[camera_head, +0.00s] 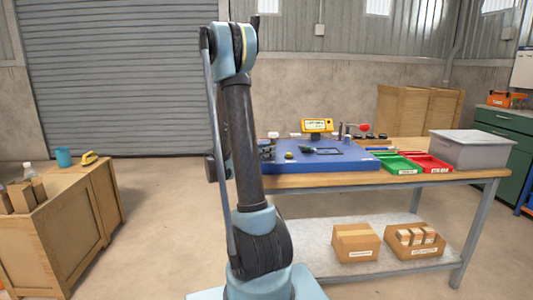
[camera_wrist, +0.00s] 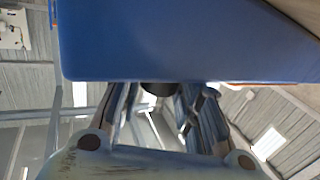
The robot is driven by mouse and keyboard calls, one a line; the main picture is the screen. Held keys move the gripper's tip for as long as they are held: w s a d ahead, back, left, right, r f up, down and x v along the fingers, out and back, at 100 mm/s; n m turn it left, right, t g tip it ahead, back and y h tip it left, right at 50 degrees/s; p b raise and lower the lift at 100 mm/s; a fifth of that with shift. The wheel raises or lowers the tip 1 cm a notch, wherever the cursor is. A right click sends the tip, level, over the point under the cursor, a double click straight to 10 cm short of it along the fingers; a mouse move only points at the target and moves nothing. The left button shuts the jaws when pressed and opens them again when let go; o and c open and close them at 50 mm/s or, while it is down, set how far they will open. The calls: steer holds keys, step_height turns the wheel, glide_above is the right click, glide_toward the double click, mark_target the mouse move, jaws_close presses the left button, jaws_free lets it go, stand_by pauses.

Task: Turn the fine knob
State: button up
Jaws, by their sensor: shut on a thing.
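In the wrist view my gripper (camera_wrist: 157,98) has its two fingers on either side of a small dark round thing, likely the fine knob (camera_wrist: 159,88), just at the edge of a large blue body (camera_wrist: 170,40). The fingers are closed on it; the exact contact is partly hidden. In the head view the blue body (camera_head: 345,163) lies on the workbench. A dark part at its left end beside my arm may be my gripper, but it is too small to tell. The knob cannot be made out there.
A yellow display unit (camera_head: 317,126) and a red-knobbed fitting (camera_head: 365,127) stand at the back of the blue body. Green (camera_head: 400,165) and red (camera_head: 430,163) trays and a grey bin (camera_head: 473,148) are to the right. A wooden cabinet (camera_head: 75,225) stands left, with open floor between.

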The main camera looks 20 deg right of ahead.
steer(key=shift+w+g, duration=0.1)
steer(key=shift+g, duration=0.3)
steer(key=shift+w+m+g, duration=0.1)
steer(key=shift+m+g, duration=0.7)
steer(key=shift+g, duration=0.1)
steer(key=shift+m+g, duration=1.4)
steer(key=shift+g, duration=0.8)
steer(key=o, duration=1.1)
steer(key=shift+v, duration=3.75)
